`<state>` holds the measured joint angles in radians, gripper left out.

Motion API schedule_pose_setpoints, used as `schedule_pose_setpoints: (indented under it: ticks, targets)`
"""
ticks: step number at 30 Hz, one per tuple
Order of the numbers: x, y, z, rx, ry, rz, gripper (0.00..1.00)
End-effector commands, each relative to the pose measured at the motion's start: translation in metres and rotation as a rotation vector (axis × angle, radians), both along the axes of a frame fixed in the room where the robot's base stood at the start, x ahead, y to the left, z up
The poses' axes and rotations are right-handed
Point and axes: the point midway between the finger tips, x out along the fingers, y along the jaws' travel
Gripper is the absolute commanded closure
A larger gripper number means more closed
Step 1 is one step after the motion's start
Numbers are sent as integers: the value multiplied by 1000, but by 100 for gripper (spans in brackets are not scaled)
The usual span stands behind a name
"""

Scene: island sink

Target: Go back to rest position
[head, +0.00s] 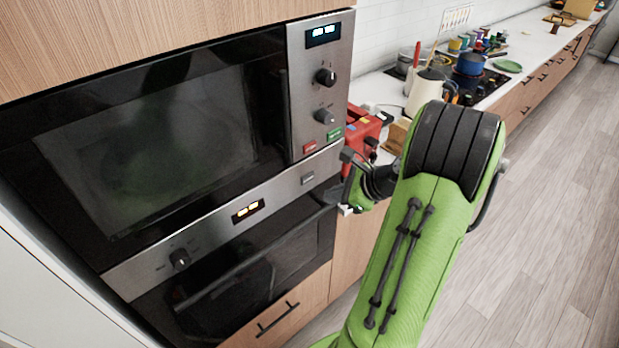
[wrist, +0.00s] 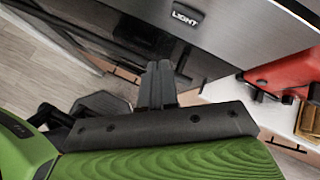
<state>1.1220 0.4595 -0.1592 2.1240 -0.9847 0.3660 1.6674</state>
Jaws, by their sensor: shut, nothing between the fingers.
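My gripper (wrist: 158,84) shows in the wrist view with its two dark fingers together and nothing between them. It is close in front of the steel panel of the built-in ovens, near a button marked LIGHT (wrist: 187,14). In the head view my green arm reaches up and bends toward the ovens, and the wrist is beside the right edge of the oven column. The fingertips are hard to make out in the head view.
A microwave (head: 150,130) sits above an oven (head: 250,270), both closed. A red appliance (head: 362,132) stands on the counter just behind my wrist. A kettle (head: 425,92), a blue pot (head: 469,64) and a green plate (head: 507,66) are farther back. The wooden floor (head: 540,200) at right is clear.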

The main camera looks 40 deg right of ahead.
Motion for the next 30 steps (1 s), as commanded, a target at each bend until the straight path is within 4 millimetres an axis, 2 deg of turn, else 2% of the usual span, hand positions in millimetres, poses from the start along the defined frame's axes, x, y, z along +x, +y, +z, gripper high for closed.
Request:
schedule_pose_setpoints:
  ticks: [3,6,21,23,26,27,30]
  targets:
    - [-12,-1,1,0,1,-2,100]
    - [-16,0,1,0,0,0,100]
    - [-14,4,2,-19,1,24,100]
    - [-9,19,10,-91,5,111,100]
    - [-1,71,34,-334,14,413,100]
    - [-2,96,44,-455,13,566,100]
    - [-19,153,67,-751,-4,944,100]
